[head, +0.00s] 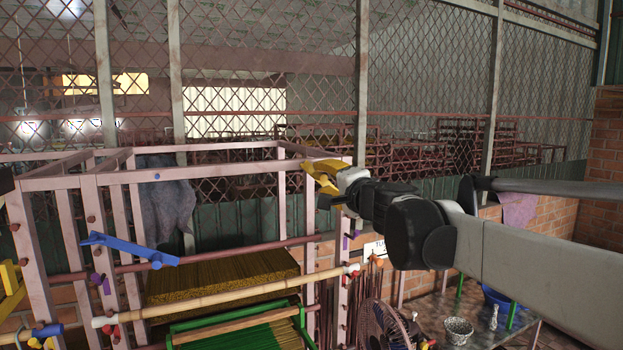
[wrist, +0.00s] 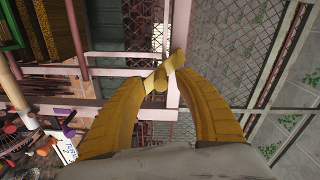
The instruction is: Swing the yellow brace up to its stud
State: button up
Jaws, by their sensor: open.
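A yellow piece (head: 11,287) that looks like the yellow brace shows at the left edge of the head view, by the pink rack's left posts. It is partly cut off, so I cannot tell its full shape. Several red studs sit on those posts, one of them a red stud (head: 15,227) above the yellow piece; I cannot tell which stud is the brace's own. My gripper (head: 322,172), with yellow fingers, is at the rack's upper right corner, far right of the yellow piece.
The pink rack (head: 200,173) has a blue brace (head: 130,250) on its left posts. A bamboo pole (head: 230,296) crosses its front. Behind stands a mesh fence (head: 430,90). At lower right are a fan (head: 385,325) and a table with bowls.

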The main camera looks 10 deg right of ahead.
jog(key=v, duration=1)
jog(key=shift+s, duration=0.1)
jog(key=s+a+f+n+g+b, duration=0.1)
jog(key=s+f+n+g+b, duration=0.2)
jog(key=f+b, duration=0.65)
jog(key=s+a+f+n+g+b, duration=0.15)
jog(key=s+f+b, duration=0.4)
jog(key=f, duration=0.95)
jog(key=s+a+f+n+g+b, duration=0.15)
jog(key=s+f+n+b, duration=0.35)
jog(key=f, duration=0.7)
jog(key=s+d+f+g+h+b, duration=0.1)
jog(key=s+d+f+h+b, duration=0.1)
jog(key=f+b, duration=0.4)
jog(key=s+d+f+n+g+h+b, duration=0.1)
jog(key=s+d+f+b, duration=0.3)
jog(key=f, duration=1.3)
jog(key=s+d+f+n+g+h+b, duration=0.1)
jog(key=s+d+f+g+h+b, duration=0.1)
jog(key=s+f+b, duration=0.6)
notch_tip(320, 180, down, 4)
jog(key=shift+s+d+f+h+b, duration=0.2)
jog(key=shift+d+h+b, duration=0.15)
jog(key=shift+b, duration=0.2)
